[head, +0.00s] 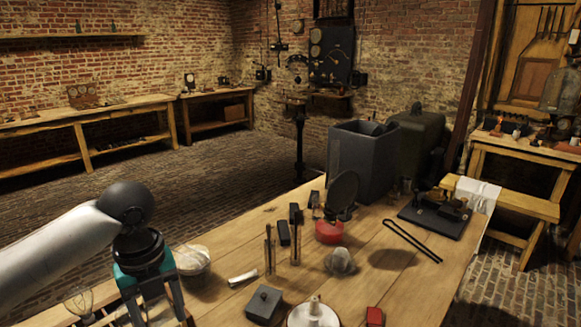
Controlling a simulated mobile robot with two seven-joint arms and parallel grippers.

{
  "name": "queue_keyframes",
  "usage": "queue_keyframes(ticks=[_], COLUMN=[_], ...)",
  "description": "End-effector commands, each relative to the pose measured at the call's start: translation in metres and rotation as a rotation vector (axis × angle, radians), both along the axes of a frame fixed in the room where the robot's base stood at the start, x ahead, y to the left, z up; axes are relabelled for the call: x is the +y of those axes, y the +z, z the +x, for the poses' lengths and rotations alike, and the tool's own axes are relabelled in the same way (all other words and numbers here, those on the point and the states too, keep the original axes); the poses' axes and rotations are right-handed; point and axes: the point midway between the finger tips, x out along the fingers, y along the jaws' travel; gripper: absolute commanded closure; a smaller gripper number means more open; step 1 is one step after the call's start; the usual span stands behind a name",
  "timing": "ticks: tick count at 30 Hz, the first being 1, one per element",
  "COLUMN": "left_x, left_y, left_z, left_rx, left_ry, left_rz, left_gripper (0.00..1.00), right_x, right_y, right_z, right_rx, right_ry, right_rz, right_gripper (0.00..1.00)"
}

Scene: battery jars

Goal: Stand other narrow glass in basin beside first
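Several slim upright pieces, one pair (269,250) and another (296,238), stand on the wooden table; I cannot tell whether they are the narrow glasses. A round white dish (298,317) at the bottom edge has a pale upright piece in it; it may be the basin, and its front is cut off. A large square grey tank (348,160) stands at the back of the table. My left gripper (156,312) is at the lower left, pointing down, fingers apart, tips cut off by the frame. Something pale shows between them, unclear. My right gripper is out of view.
A red round base with a dark disc (329,232), a grey box (264,305), a glass dome (341,262), a white bowl (192,262) and a white roll (243,278) crowd the table (425,290). Black tongs (412,240) lie at right, near a dark board (432,218).

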Motion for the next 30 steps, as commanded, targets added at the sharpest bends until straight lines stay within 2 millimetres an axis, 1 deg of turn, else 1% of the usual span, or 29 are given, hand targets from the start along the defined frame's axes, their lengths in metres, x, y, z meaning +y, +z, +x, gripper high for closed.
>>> queue_keyframes(ticks=[15, 30], left_x=[-0.030, -0.054], left_y=[0.010, 0.020], left_z=[-0.014, -0.030], left_rx=[0.006, 0.011], left_ry=[0.700, 1.406], left_rz=[-0.006, -0.004], left_gripper=[1.00, 1.00], right_x=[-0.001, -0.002], right_y=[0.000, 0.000], right_z=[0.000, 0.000], right_rx=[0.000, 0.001], right_ry=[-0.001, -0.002], right_rz=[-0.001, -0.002], right_gripper=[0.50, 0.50])
